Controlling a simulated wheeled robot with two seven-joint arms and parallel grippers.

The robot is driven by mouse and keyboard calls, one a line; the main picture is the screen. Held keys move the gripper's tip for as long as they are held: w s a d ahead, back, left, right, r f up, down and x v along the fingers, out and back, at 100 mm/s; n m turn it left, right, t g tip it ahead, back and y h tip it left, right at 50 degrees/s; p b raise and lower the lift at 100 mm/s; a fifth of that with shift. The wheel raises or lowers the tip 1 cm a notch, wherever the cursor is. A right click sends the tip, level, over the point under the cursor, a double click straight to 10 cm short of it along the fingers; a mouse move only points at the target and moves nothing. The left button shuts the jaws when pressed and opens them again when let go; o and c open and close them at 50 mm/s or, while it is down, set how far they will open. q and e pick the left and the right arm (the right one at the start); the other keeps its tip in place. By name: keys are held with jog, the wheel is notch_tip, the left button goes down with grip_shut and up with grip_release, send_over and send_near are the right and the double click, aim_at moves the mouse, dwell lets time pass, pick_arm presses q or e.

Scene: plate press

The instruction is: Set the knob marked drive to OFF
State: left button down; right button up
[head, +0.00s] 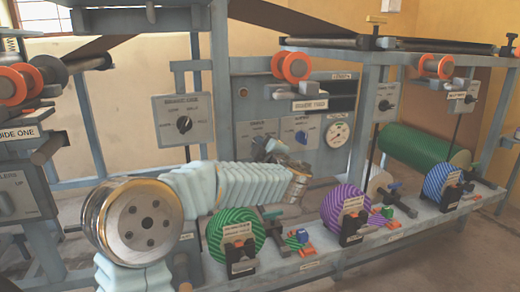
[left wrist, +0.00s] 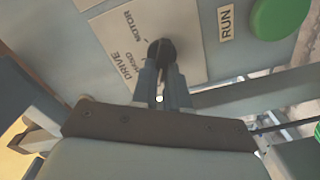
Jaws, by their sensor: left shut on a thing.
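The drive knob (left wrist: 160,48) is black and sits on a pale plate (left wrist: 108,42) in the left wrist view. The plate reads DRIVE, HAND and MOTOR; I see no OFF word, and the gripper covers part of the plate. My left gripper (left wrist: 161,68) is shut on the knob, one finger on each side. Which mark the knob points to I cannot tell. In the head view my left gripper (head: 272,150) is against the lower left of the grey control panel (head: 262,103) and hides the knob. My right gripper is not in view.
A green button (left wrist: 278,18) marked RUN is beside the plate. Green (head: 236,230) and purple (head: 345,208) striped rolls stand on the lower rail.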

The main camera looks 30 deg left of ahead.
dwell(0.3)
pick_arm(q)
jog(key=c, duration=1.1)
grip_release()
jog(key=shift+c, duration=0.2)
jog(key=v, duration=1.4)
jog(key=shift+p, duration=0.35)
jog(key=shift+w, duration=0.1)
